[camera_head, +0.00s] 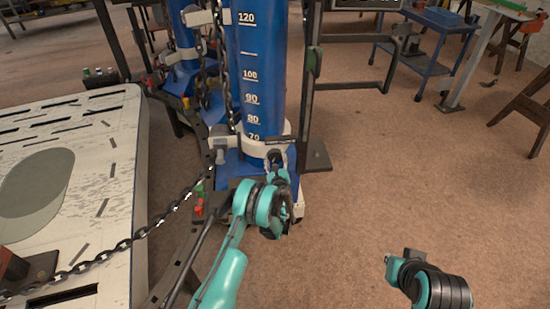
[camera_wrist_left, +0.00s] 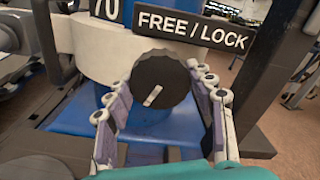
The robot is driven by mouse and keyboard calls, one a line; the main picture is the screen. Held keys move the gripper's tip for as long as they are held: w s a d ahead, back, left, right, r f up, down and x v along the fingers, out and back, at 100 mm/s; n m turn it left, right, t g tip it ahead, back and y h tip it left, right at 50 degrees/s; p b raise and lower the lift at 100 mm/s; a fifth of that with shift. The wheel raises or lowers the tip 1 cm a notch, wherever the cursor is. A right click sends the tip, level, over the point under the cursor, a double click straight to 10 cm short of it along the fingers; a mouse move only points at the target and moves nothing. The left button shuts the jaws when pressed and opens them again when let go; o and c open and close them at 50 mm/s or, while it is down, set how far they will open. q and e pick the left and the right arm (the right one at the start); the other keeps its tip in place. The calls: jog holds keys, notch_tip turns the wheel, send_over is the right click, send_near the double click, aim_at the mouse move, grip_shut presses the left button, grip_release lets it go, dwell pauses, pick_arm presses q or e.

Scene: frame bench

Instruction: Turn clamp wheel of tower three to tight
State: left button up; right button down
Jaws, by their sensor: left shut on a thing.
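The blue tower (camera_head: 262,60) carries a height scale and a white collar (camera_head: 250,146) near the 70 mark. In the left wrist view a black ribbed clamp wheel (camera_wrist_left: 160,72) sits on the white collar (camera_wrist_left: 85,40), below a FREE / LOCK sign (camera_wrist_left: 190,27). A short tilted white mark shows low on the wheel's face. My left gripper (camera_head: 276,160) is at the collar, with its fingers on both sides of the wheel, shut on it. In the head view the gripper hides most of the wheel.
A second blue tower (camera_head: 182,25) stands behind at the left. A pale slotted frame table (camera_head: 125,200) fills the left side, with a chain (camera_head: 130,241) along it. A blue cart (camera_head: 425,62) stands at the back right.

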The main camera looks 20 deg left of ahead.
pick_arm(q)
jog(key=m, duration=0.4)
jog(key=shift+m, duration=0.3)
jog(key=m, duration=0.3)
jog(key=shift+m, duration=0.3)
jog(key=m, duration=0.3)
jog(key=shift+m, duration=0.3)
jog(key=m, duration=0.3)
jog(key=shift+m, duration=0.3)
jog(key=m, duration=1.2)
jog(key=shift+m, duration=1.9)
